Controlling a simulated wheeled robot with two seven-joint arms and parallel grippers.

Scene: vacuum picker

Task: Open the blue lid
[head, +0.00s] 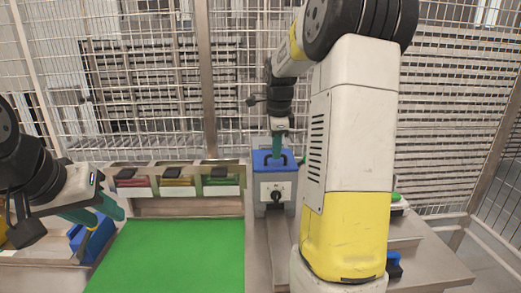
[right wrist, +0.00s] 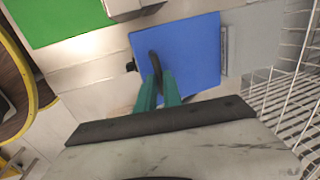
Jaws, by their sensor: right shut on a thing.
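The blue lid (head: 262,165) lies flat on top of a light grey box (head: 262,190) with a black knob on its front. The lid fills the middle of the right wrist view (right wrist: 198,58), with a black arched handle (right wrist: 154,62). My right gripper (head: 277,157) points down over the lid; its green fingers (right wrist: 158,88) are shut on the handle and partly hide it. My left gripper (head: 108,208) is far to the left, away from the lid, its green fingers apart and empty.
A green mat (head: 180,255) covers the table left of the box. A rack with red, yellow and green items (head: 178,181) stands behind it. A blue object (head: 92,240) is below my left gripper. Wire fencing (head: 230,60) closes the back.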

